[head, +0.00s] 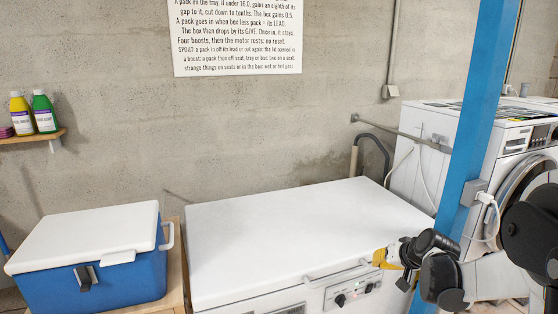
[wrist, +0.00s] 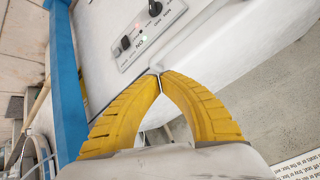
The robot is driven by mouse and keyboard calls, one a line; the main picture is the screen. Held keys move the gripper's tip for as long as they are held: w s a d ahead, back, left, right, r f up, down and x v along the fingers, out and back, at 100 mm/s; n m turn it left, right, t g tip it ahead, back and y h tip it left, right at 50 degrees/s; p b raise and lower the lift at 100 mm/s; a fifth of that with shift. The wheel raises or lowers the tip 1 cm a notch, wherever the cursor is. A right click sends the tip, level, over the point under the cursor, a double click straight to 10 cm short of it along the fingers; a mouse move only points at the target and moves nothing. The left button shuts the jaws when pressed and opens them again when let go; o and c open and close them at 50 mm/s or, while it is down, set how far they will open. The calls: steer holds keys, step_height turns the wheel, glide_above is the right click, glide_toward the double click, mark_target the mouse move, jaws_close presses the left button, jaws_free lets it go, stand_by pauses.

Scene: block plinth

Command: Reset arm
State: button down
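My gripper (head: 380,258) shows at the lower right of the head view, in front of the front right part of a white chest freezer (head: 300,232). Its yellow fingers fill the lower middle of the wrist view (wrist: 159,77), where their tips meet. The freezer's lid is down. My arm reaches in from the right, past a blue post (head: 470,125).
A blue cooler (head: 95,285) with a closed white lid stands on a wooden stand at left. Two bottles (head: 43,112) stand on a wall shelf (head: 35,138). A washing machine (head: 510,150) stands at right behind the post. The freezer top is bare.

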steer(key=s+a+r+n+g, duration=0.1)
steer(key=s+a+r, duration=0.3)
steer(key=s+r, duration=0.3)
steer(key=s+a+r, duration=0.4)
steer(key=s+a, duration=0.1)
steer(key=s, duration=0.4)
steer(key=s+a+n+h, duration=0.1)
steer(key=s+a+h, duration=0.1)
steer(key=s, duration=1.4)
steer(key=shift+a+f+n, duration=0.25)
steer(key=shift+f+n, duration=0.05)
steer(key=shift+f, duration=0.1)
